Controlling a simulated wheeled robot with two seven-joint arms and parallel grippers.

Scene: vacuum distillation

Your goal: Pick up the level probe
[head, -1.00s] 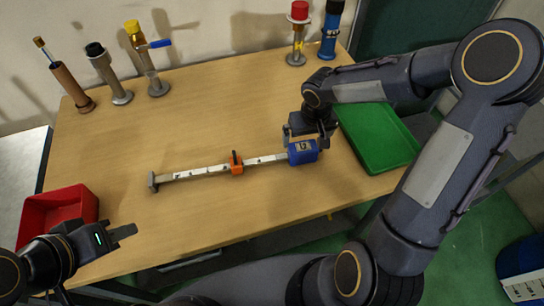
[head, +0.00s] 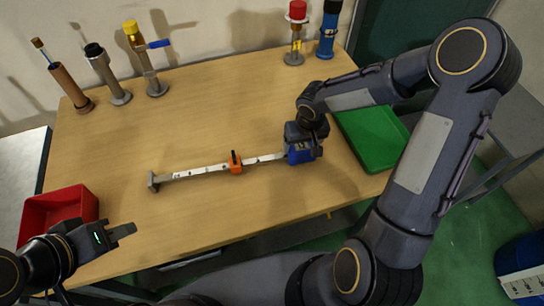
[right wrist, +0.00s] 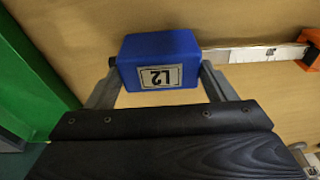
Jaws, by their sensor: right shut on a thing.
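The level probe lies on the table, with a blue head (head: 301,152) at its right end, a pale rod (head: 200,172) with dark marks, an orange slider (head: 235,162) near the middle and a grey foot at the left end. My right gripper (head: 303,143) is over the blue head and shut on it. In the right wrist view the blue head (right wrist: 160,58), labelled L2, sits between the two fingers, and the rod runs off to the right. The probe appears to rest on or just above the table; I cannot tell which. My left gripper (head: 122,231) is empty by the front left table edge; its finger gap is unclear.
A green tray (head: 372,138) is right of the probe. A red bin (head: 58,212) is at the front left. Several upright fittings, one with a yellow top (head: 131,27), stand along the back edge. The middle of the wooden table (head: 215,110) is clear.

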